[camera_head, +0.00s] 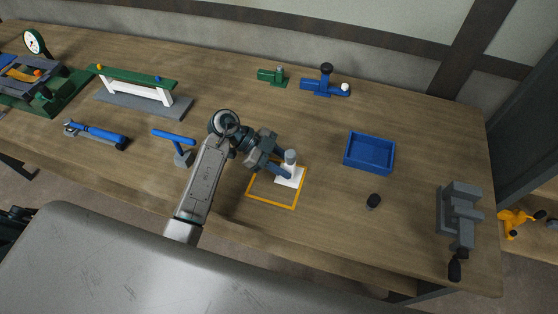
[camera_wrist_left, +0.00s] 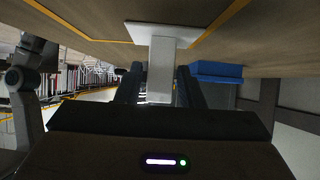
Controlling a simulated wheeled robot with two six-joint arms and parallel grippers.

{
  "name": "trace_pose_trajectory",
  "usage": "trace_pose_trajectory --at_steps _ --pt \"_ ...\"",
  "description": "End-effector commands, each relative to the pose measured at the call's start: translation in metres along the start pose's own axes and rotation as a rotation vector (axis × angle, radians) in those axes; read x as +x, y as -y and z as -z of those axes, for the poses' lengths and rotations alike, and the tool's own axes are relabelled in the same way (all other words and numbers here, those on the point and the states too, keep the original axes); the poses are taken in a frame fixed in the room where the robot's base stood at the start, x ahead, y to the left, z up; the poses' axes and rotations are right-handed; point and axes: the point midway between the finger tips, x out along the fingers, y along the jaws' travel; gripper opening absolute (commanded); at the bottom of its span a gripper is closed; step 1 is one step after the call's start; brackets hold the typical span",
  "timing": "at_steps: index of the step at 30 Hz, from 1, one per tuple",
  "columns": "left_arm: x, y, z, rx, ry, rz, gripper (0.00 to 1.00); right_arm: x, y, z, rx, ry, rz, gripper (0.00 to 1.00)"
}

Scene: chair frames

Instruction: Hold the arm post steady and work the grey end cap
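The arm post (camera_head: 290,163) is a short, pale upright post on a white square base plate (camera_head: 290,178), inside an orange outlined square on the bench. Its rounded top is light grey; I cannot tell whether this is a separate end cap. My left gripper (camera_head: 281,172) reaches in low from the left at the post. In the left wrist view, which is upside down, the post (camera_wrist_left: 161,75) stands between the two dark fingers (camera_wrist_left: 159,85), with narrow gaps showing on both sides. The left gripper looks open around it. My right gripper is not visible.
A blue open bin (camera_head: 370,164) stands right of the post. A small black cylinder (camera_head: 373,201) stands in front of the bin. A grey vise (camera_head: 460,212) sits at the right edge. A blue-handled hammer (camera_head: 174,142) lies left of my arm. Bench between bin and vise is clear.

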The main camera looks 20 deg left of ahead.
Motion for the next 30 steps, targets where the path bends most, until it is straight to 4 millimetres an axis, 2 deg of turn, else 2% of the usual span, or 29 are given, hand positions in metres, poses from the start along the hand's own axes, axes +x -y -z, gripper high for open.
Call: trace_pose_trajectory --at_steps 1,3,5,6,9,30 --pt "-0.0005 0.0000 -0.0001 0.000 0.001 0.000 0.23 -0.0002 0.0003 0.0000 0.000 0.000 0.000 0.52" --pt "-0.0005 0.0000 -0.0001 0.000 0.000 0.000 0.13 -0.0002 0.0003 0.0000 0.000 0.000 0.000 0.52" --pt "-0.0006 0.0000 -0.0002 0.000 0.001 0.000 0.13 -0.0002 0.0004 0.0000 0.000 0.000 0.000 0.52" --pt "-0.0007 0.0002 0.0002 0.000 0.000 0.001 0.20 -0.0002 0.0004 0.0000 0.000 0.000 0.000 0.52" --pt "-0.0007 0.0001 0.0001 0.000 0.000 0.001 0.01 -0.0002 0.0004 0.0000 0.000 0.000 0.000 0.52" --pt "-0.0002 -0.0002 -0.0011 -0.001 0.001 0.000 0.00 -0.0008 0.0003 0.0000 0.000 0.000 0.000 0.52"
